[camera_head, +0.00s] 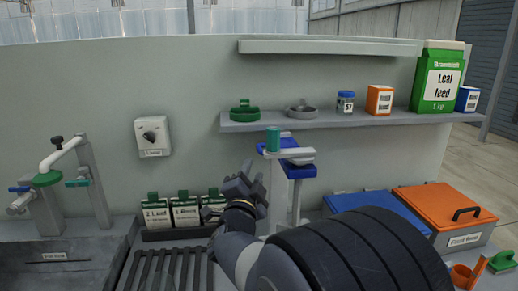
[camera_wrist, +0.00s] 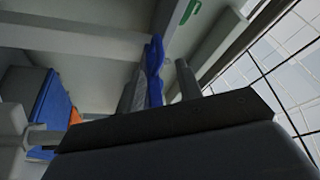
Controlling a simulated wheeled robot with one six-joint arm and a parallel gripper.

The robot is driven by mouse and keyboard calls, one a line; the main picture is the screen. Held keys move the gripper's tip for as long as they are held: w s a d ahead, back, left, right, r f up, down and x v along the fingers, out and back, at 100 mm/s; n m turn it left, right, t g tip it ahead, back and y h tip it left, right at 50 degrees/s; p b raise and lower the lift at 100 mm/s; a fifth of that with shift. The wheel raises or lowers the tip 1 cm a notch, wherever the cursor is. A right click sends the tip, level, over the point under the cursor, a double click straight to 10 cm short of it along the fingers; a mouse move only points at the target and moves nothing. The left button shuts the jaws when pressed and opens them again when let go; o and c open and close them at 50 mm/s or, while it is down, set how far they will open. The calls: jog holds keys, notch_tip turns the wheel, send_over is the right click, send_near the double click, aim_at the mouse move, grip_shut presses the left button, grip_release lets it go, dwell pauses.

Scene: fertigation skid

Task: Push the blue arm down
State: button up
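A grey stand (camera_head: 297,205) rises from the bench right of my gripper. It carries blue parts (camera_head: 299,171) at its upper end, which I take as the blue arm, and a green cylinder (camera_head: 273,139) at the top. My gripper (camera_head: 252,180) is just left of the stand, its fingers pointing up. In the wrist view my two fingers (camera_wrist: 163,85) stand apart, and a blue strip (camera_wrist: 156,68) shows between them. I cannot tell whether they touch it. My forearm hides the stand's lower right side.
A blue-lidded bin (camera_head: 378,205) and an orange-lidded bin (camera_head: 443,207) stand right. Labelled packets (camera_head: 186,212) stand left of my gripper. A tap with a small blue lever (camera_head: 19,189) is far left.

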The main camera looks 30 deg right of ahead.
aim_at(260, 149)
jog(key=p+x, duration=0.2)
jog(key=x, duration=0.8)
jog(key=shift+d, duration=0.1)
jog(key=shift+r, duration=0.1)
grip_shut()
